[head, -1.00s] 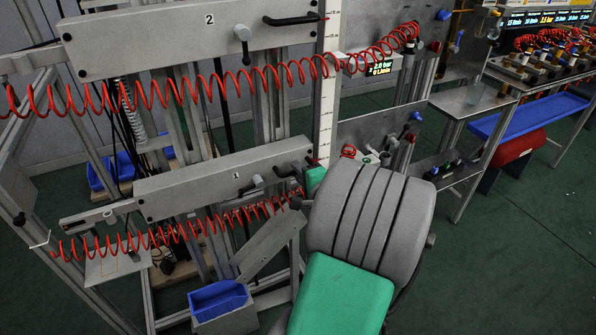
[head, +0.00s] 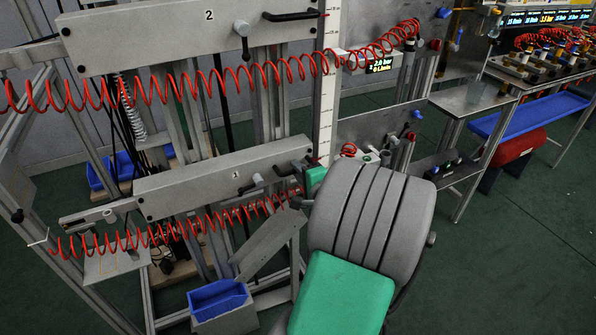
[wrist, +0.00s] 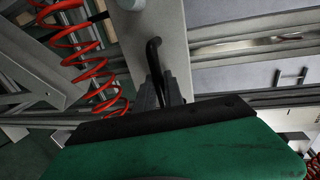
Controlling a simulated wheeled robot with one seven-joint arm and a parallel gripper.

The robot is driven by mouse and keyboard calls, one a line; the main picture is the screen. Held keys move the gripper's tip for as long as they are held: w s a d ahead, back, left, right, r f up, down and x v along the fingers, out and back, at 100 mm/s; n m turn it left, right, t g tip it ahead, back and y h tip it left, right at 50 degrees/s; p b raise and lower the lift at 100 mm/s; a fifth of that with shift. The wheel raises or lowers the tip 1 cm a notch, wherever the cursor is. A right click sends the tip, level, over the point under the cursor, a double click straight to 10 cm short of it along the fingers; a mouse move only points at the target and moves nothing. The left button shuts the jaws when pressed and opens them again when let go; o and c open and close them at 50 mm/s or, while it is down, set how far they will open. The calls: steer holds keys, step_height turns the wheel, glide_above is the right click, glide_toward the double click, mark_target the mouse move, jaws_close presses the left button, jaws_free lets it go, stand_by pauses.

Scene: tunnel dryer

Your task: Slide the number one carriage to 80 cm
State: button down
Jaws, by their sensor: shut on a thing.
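The number one carriage (head: 215,182) is a long grey plate marked 1, tilted in the head view and below the number two carriage (head: 190,36). A small clamp lever (head: 252,184) sits on its face. A black handle (wrist: 153,52) is at its right end. My gripper (wrist: 160,92) is shut on this handle in the wrist view; in the head view my arm hides most of it. The upright white scale (head: 327,85) stands at the right ends of both carriages. Its figures are too small to read, and its lower part is hidden.
Red coiled hoses (head: 160,231) hang along both carriages. A blue bin (head: 217,297) stands low in front of the frame. Right of the scale are a grey panel with knobs (head: 385,125) and a side table (head: 475,103). Green floor is free at the right.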

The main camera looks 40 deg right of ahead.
step_height(320, 180, down, 11)
steer(key=b, duration=0.6)
steer(key=shift+a, duration=0.15)
steer(key=shift+s, duration=0.1)
steer(key=c, duration=1.7)
jaws_free()
steer(key=shift+o, duration=1.2)
steer(key=shift+r, duration=0.25)
steer(key=v, duration=0.7)
steer(key=shift+s, duration=0.3)
steer(key=shift+r, duration=0.15)
